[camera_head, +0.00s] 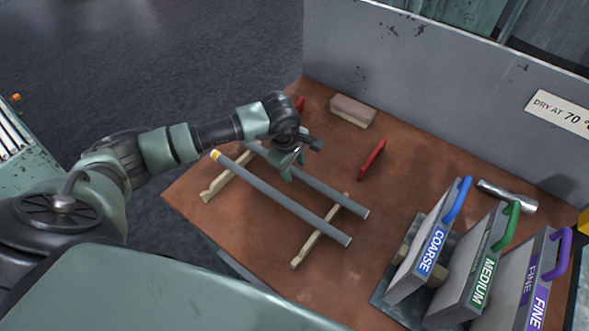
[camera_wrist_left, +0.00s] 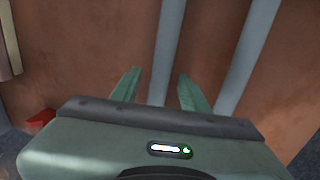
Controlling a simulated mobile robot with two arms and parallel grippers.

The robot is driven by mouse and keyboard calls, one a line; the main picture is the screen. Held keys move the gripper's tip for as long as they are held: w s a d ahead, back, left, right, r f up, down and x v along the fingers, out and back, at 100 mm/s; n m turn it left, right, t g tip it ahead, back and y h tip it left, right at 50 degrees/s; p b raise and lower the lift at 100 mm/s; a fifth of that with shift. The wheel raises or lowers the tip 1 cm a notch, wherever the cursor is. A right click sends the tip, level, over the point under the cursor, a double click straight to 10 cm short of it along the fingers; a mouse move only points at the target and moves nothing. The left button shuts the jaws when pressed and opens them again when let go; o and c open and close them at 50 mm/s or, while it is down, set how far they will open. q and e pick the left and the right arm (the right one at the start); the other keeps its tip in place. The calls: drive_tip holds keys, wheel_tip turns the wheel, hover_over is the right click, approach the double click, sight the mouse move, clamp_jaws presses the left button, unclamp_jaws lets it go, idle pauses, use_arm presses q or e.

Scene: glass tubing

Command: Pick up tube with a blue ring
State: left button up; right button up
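Two grey tubes lie side by side across wooden rests. The nearer tube (camera_head: 285,200) has a yellow ring at its left end. The farther tube (camera_head: 335,192) passes under my left gripper (camera_head: 290,171), and its far end is partly hidden by the arm. No blue ring shows on either tube. In the left wrist view my left gripper (camera_wrist_left: 158,80) is open, with the farther tube (camera_wrist_left: 168,45) running between its fingers and the nearer tube (camera_wrist_left: 247,55) to the right. The gap to the tube is hard to judge. My right gripper is not in view.
Wooden rests (camera_head: 318,236) support the tubes on the brown table (camera_head: 250,262). A pinkish-brown block (camera_head: 352,110) and a red bar (camera_head: 371,159) lie behind. Labelled COARSE, MEDIUM and FINE blocks with coloured handles (camera_head: 430,245) stand at the right, near a metal cylinder (camera_head: 507,196).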

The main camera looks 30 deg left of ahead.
use_arm(q)
clamp_jaws()
drive_tip(key=shift+r, duration=0.15)
